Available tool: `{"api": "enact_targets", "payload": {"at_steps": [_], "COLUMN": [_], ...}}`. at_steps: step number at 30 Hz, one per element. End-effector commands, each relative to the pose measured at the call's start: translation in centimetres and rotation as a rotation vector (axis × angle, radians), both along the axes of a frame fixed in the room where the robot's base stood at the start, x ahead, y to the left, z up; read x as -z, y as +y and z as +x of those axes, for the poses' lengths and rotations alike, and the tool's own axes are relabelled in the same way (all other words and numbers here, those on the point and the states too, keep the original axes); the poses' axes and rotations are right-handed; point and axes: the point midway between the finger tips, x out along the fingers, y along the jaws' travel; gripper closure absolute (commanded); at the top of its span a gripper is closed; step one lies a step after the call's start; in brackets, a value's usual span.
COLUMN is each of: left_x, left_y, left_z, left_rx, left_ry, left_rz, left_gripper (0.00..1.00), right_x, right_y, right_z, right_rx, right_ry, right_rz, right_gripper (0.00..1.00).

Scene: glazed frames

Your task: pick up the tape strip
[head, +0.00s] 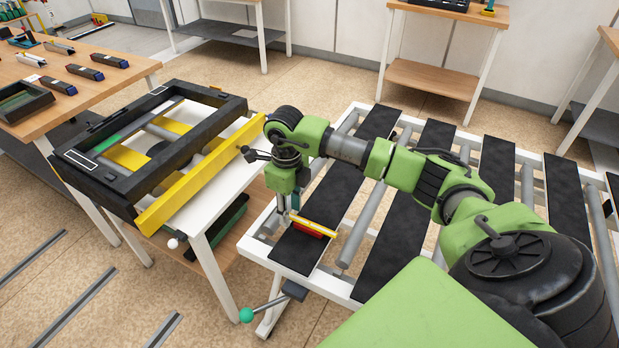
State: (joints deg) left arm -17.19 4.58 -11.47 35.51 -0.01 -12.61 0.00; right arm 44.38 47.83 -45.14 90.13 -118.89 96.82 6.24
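A small red and yellow strip (314,228), which looks like the tape strip, lies at the near end of a dark slat on the white-framed rack. My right gripper (290,216) points down at the left end of this strip. Its fingers are small and partly hidden, so I cannot tell whether they are open or shut on the strip. My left gripper is not in view.
Left of my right gripper, a black frame (232,107) with yellow bars stands on a white table (215,210). The rack (318,277) has dark slats and grey rollers. A wooden table (110,85) with small parts stands at far left.

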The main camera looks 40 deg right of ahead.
Motion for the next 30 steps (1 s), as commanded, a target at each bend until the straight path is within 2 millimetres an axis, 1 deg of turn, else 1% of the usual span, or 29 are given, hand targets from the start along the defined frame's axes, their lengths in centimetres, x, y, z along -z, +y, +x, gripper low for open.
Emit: {"api": "enact_targets", "payload": {"at_steps": [9, 18, 19, 21, 23, 30], "left_x": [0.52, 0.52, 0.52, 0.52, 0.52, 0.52], "left_y": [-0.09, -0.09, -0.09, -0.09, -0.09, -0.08], "left_z": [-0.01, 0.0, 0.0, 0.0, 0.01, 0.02], "left_rx": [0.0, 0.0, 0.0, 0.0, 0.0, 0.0], "left_ry": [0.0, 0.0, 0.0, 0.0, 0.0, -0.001], "left_rz": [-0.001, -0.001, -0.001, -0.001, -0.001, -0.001], "left_gripper": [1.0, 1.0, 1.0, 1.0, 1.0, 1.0], "right_x": [0.42, 0.42, 0.42, 0.42, 0.42, 0.43], "right_y": [-0.02, -0.01, -0.01, -0.01, -0.01, -0.01], "right_z": [0.01, -0.01, -0.01, -0.01, -0.01, -0.01], "right_rx": [0.0, 0.0, 0.0, 0.0, 0.0, 0.0], "right_ry": [0.0, 0.0, 0.0, 0.0, 0.0, 0.0], "right_rz": [0.0, 0.0, 0.0, 0.0, 0.0, 0.0], "right_gripper": [0.68, 0.68, 0.71, 0.84, 0.95, 0.95]}}
